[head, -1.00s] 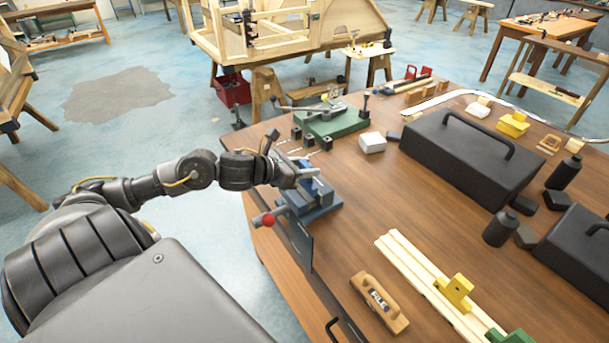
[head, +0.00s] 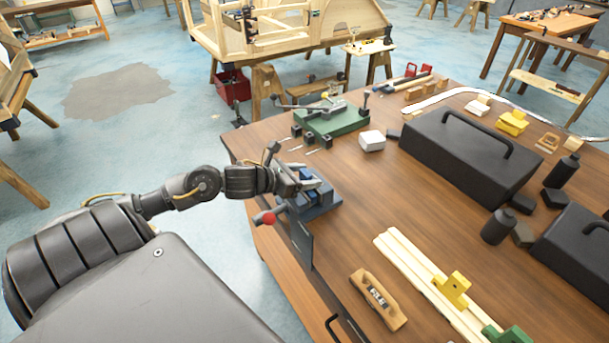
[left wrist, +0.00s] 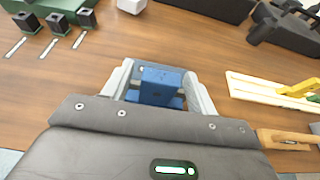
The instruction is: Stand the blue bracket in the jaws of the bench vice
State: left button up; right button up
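The blue bracket (left wrist: 161,84) stands between the two pale fingers of my left gripper (left wrist: 160,80) in the left wrist view, with a narrow gap showing on each side. Darker blue parts of the bench vice (left wrist: 133,96) show beside and below it. In the head view the vice (head: 322,205) sits at the table's left edge, with a red-knobbed handle. My left gripper (head: 308,183) is right over it and partly hides the bracket. The bracket appears to be at the jaws, but how deep it sits is hidden. My right gripper is not in view.
A green fixture (head: 335,122) with black blocks stands behind the vice, and a white box (head: 371,141) is near it. A black toolbox (head: 465,155) is to the right. A wooden tool (head: 378,300) and pale rails (head: 430,285) lie in front. Bare tabletop lies between.

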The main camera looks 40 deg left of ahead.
pick_arm(q)
jog(key=shift+r, duration=0.2)
jog(key=shift+s+a, duration=0.1)
jog(key=shift+s, duration=0.1)
jog(key=v, duration=1.1)
jog(key=shift+s+b, duration=0.25)
jog(key=shift+b, duration=0.2)
jog(key=shift+r, duration=0.1)
